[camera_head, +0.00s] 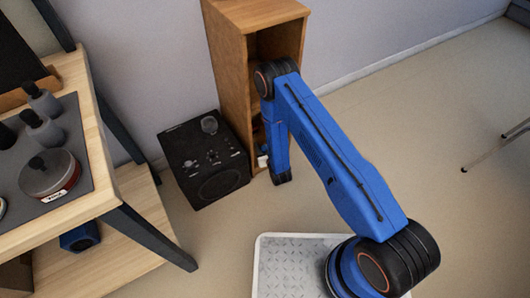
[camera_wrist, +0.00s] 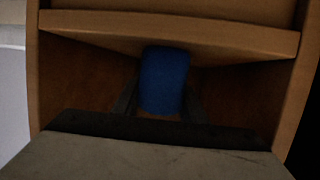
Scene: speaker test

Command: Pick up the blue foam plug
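The blue foam plug (camera_wrist: 164,80) shows in the wrist view as a dark blue upright block with rounded corners, inside a wooden cabinet. My gripper (camera_wrist: 162,98) reaches toward it, with one dark finger close to the plug's left side and one close to its right side. The view is dim, and I cannot tell whether the fingers touch the plug. Its lower end is partly hidden by my gripper. In the head view the plug and my fingers are hidden behind my blue arm and the cabinet.
The wooden cabinet (camera_head: 228,85) stands against the wall; its shelf board (camera_wrist: 230,38) crosses above my gripper. A black speaker (camera_head: 204,160) sits on the floor to its left. A wooden workbench (camera_head: 85,75) with weights is at left. Open floor (camera_head: 440,160) lies right.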

